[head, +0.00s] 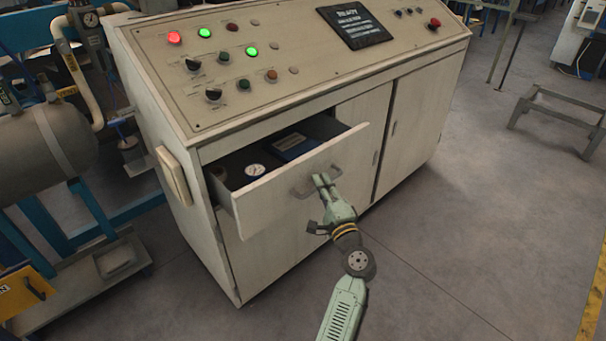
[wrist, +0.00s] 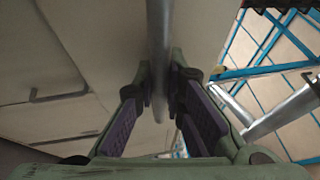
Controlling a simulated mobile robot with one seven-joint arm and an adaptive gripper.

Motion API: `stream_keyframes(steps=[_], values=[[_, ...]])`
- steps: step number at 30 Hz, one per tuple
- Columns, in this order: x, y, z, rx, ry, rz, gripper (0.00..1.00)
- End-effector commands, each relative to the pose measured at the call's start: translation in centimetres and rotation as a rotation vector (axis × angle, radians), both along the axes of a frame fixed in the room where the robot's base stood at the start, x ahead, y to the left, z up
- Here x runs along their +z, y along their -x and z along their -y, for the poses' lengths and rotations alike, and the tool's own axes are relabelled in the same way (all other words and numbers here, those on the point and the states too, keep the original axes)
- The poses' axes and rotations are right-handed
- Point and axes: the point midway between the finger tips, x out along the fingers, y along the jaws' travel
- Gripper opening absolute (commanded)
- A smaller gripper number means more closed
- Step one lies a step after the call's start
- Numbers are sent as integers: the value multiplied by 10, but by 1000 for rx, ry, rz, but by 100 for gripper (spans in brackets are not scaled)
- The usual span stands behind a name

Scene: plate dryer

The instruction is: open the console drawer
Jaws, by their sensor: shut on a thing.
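The console (head: 230,110) is a beige cabinet with a sloped control panel. Its drawer (head: 285,185) is pulled partly out at the left of the front. A round white gauge (head: 255,170) and a dark blue flat item (head: 294,146) lie inside it. My gripper (head: 325,182) is at the drawer handle (head: 302,190), shut on it. In the wrist view the handle bar (wrist: 158,50) runs between the two purple-padded fingers of my gripper (wrist: 163,100). The far inside of the drawer is hidden under the panel.
Cabinet doors (head: 415,125) below and beside the drawer are closed. A grey tank (head: 45,140) and blue frame stand close at the left. A low metal stand (head: 560,112) is at the right. The floor (head: 480,240) in front is clear.

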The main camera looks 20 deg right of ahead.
Motion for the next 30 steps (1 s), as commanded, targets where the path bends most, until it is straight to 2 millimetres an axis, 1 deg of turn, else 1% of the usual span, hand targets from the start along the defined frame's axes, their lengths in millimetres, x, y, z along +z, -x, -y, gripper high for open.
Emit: stream_keyframes(steps=[1,6,12,15,21,25,30], values=[[-3,15,6,-3,-1,-1,0],[-3,58,22,-3,-1,-1,0],[-2,100,37,-2,-1,-1,0],[-2,116,42,-2,-2,0,0],[-1,137,49,2,-3,-1,0],[-1,143,52,1,-2,-1,0],[-1,145,52,3,-3,-1,0]])
